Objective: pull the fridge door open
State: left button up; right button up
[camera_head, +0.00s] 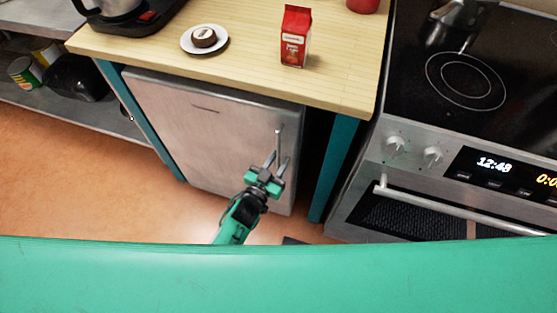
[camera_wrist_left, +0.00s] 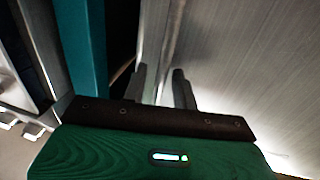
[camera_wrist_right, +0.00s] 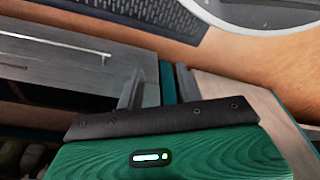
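The fridge door (camera_head: 215,125) is a plain silver panel under the wooden counter, and it looks closed. Its upright bar handle (camera_head: 278,142) is near the right edge. My left gripper (camera_head: 276,162) is in front of the door at the handle's lower part. Its two fingers stand apart, with the handle in line between them. The left wrist view shows the fingers (camera_wrist_left: 160,80) close to the door surface (camera_wrist_left: 250,60); contact with the handle is not clear. My right gripper (camera_wrist_right: 160,75) is open and empty, away from the fridge, and shows only in its own wrist view.
An oven (camera_head: 440,180) with a bar handle stands right of the fridge, past a teal counter leg (camera_head: 335,165). The counter (camera_head: 235,75) holds a red carton (camera_head: 296,38) and a plate (camera_head: 190,47) with a cake. Orange floor (camera_head: 75,180) is free at the left.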

pick_arm(q)
jog(key=shift+w, duration=0.1)
grip_shut()
